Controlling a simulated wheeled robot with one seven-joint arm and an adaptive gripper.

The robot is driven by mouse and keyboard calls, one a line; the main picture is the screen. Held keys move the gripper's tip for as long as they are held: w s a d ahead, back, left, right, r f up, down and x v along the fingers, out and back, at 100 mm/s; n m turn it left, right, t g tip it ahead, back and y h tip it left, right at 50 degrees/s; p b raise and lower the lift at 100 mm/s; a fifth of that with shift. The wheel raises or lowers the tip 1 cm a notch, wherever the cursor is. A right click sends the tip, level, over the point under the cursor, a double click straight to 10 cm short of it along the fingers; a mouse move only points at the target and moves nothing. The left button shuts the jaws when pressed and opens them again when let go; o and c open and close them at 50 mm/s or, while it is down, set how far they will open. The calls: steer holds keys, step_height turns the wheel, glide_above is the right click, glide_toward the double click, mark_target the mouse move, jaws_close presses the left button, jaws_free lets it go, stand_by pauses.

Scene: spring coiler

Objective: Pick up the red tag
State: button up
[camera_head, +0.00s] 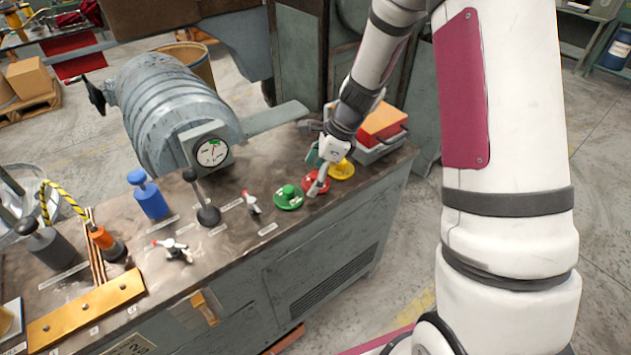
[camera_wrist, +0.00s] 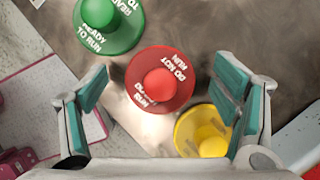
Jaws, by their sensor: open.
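The red tag (camera_wrist: 161,79) is a round disc with a raised knob and white lettering that reads in part "DO NOT RUN". It lies on the machine top, between the green tag (camera_wrist: 108,20) and the yellow tag (camera_wrist: 205,131). In the head view the red tag (camera_head: 311,187) is partly hidden by my gripper (camera_head: 318,178). In the wrist view my gripper (camera_wrist: 168,106) is open and empty. Its teal-padded fingers stand apart on either side, with the red tag between and ahead of them. The yellow tag is close to the right finger.
The green tag (camera_head: 289,197) and yellow tag (camera_head: 342,169) stand close on either side. A grey bin (camera_head: 372,152) with red and orange items is behind. A small switch (camera_head: 252,203), black lever (camera_head: 207,210) and blue-handled post (camera_head: 148,196) stand to the left on the machine top (camera_head: 233,249).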

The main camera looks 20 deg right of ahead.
mark_target(315, 177)
steer(key=shift+c, duration=0.2)
steer(key=c, duration=1.2)
steer(key=shift+r, duration=0.55)
steer(key=shift+s+a+r+p, duration=0.15)
steer(key=shift+s+r, duration=0.15)
steer(key=shift+r, duration=0.35)
steer(key=shift+s+d+r+p, duration=0.15)
steer(key=shift+s+r, duration=0.1)
steer(key=shift+r, duration=0.35)
steer(key=s+a+r, duration=0.1)
steer(key=s+a, duration=0.1)
steer(key=s, duration=1.2)
step_height(315, 177, up, 16)
steer(key=p, duration=1.5)
steer(key=shift+s+f, duration=0.15)
steer(key=shift+s, duration=0.25)
